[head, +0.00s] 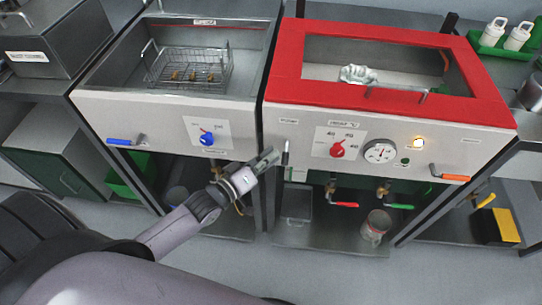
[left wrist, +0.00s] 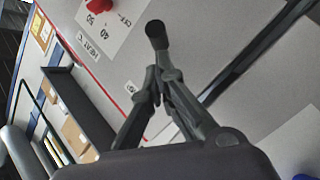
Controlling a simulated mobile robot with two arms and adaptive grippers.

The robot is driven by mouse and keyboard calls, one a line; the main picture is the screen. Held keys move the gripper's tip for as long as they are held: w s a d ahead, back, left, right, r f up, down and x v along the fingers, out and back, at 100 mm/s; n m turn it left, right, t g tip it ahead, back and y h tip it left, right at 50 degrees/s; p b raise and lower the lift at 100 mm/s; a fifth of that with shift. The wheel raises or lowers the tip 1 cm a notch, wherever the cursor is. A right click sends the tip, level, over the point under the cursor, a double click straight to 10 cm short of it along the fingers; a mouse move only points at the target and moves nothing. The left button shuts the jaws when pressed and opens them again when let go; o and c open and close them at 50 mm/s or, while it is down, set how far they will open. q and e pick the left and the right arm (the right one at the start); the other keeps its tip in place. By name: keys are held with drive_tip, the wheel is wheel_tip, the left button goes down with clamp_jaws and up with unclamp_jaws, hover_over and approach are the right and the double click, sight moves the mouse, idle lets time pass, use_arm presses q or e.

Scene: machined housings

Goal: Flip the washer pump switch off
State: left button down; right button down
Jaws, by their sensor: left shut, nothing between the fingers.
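The washer's front panel (head: 460,150) is light grey under a red-rimmed tank. A small upright switch lever (head: 286,152) stands at the panel's left end, below a small label too blurred to read. My left gripper (head: 273,156) is shut and empty, its fingertips just left of the lever. In the left wrist view the closed fingers (left wrist: 162,78) point at the panel, and a black-capped lever (left wrist: 157,35) shows just beyond the tips. I cannot tell whether they touch it. My right gripper is not in view.
A red knob (head: 337,150), a gauge (head: 380,151) and a lit lamp (head: 418,142) sit to the right on the panel. Left is another tank with a wire basket (head: 190,70) and a blue knob (head: 206,138). Red (head: 345,204) and green (head: 400,206) valve handles hang below.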

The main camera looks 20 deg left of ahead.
use_arm(q)
drive_tip(key=shift+w+d+f, duration=0.1)
drive_tip(key=shift+d+f, duration=0.05)
drive_tip(key=f+t+b, duration=0.1)
drive_tip(key=b, duration=0.1)
drive_tip(key=f+m+b, duration=0.1)
drive_tip(key=b, duration=0.1)
drive_tip(key=shift+w+d+t+h, duration=0.1)
drive_tip(key=shift+d+t+h, duration=0.1)
drive_tip(key=shift+t+h, duration=0.15)
idle(0.4)
